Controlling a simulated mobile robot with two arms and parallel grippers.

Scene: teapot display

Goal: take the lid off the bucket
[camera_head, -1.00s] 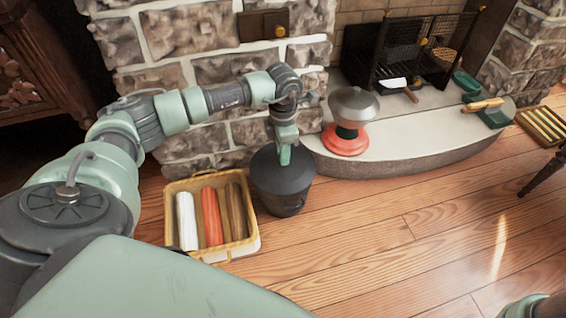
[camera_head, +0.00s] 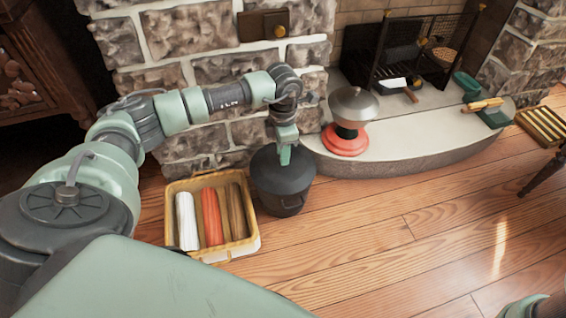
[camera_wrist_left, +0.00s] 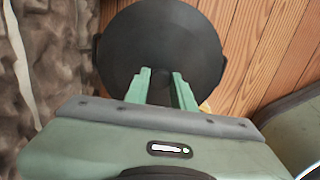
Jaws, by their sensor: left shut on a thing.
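The dark grey bucket (camera_head: 292,207) stands on the wooden floor beside the brick wall. Its round dark lid (camera_head: 283,172) covers the top; I cannot tell whether the lid is seated or slightly raised. My left gripper (camera_head: 285,158) points down onto the middle of the lid and is shut on the lid's handle, which the fingers mostly hide. In the left wrist view, the green fingers (camera_wrist_left: 160,88) reach over the centre of the lid (camera_wrist_left: 160,40). My right gripper is not in view; only a bit of my right arm shows at the lower right corner.
A yellow-rimmed basket (camera_head: 218,258) with several rolled or log-like items stands close left of the bucket. The stone hearth (camera_head: 400,155) lies to the right, bearing a grey-topped item on a red base (camera_head: 345,140). The wooden floor (camera_head: 380,230) in front is clear.

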